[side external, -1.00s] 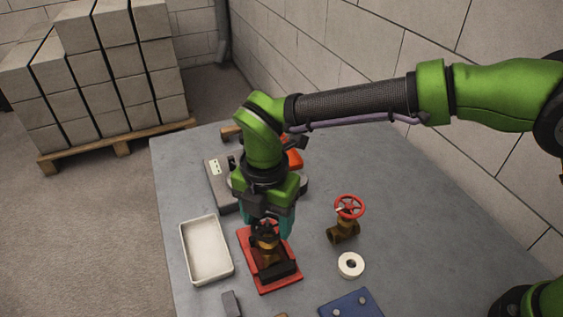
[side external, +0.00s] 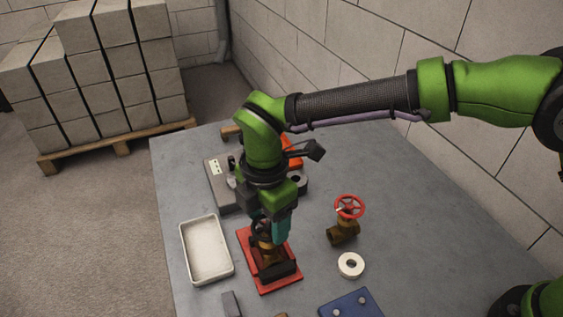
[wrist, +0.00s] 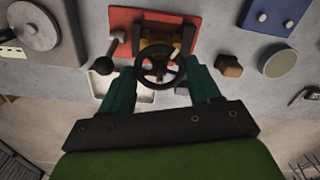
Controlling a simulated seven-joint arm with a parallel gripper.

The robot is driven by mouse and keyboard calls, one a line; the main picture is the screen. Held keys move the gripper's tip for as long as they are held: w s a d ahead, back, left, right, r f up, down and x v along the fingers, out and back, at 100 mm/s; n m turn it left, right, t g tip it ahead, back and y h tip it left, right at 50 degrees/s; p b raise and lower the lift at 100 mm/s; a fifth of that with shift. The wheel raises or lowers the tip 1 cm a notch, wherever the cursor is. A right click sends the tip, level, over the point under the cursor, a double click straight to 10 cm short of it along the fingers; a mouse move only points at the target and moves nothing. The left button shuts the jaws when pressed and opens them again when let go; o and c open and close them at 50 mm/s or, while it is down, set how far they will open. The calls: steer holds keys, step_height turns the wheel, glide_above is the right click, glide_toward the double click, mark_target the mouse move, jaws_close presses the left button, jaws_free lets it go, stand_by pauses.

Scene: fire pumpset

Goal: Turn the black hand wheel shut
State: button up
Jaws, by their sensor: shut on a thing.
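The black hand wheel (wrist: 160,64) sits on a brass valve (wrist: 155,45) fixed to a red base plate (side external: 283,283). In the side external view the wheel (side external: 262,229) is partly hidden by my gripper (side external: 270,225). My gripper comes down from above. In the wrist view its two teal fingers stand on either side of the wheel, and my gripper (wrist: 163,82) is shut on it. A small light mark shows on the wheel's rim. The exact finger contact is hard to see.
A second valve with a red wheel (side external: 349,207) stands to the right. A white tape roll (side external: 351,257) lies near it. A white tray (side external: 187,252) is left of the red plate. A grey device (side external: 217,180) is behind. A blue plate (side external: 365,306) lies in front.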

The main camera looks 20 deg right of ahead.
steer(key=m, duration=0.6)
steer(key=shift+m, duration=0.3)
steer(key=m, duration=1)
steer(key=shift+m, duration=0.4)
steer(key=m, duration=1.1)
steer(key=shift+m, duration=0.4)
steer(key=m, duration=1.2)
steer(key=shift+m, duration=0.4)
steer(key=m, duration=0.5)
steer(key=shift+m, duration=0.4)
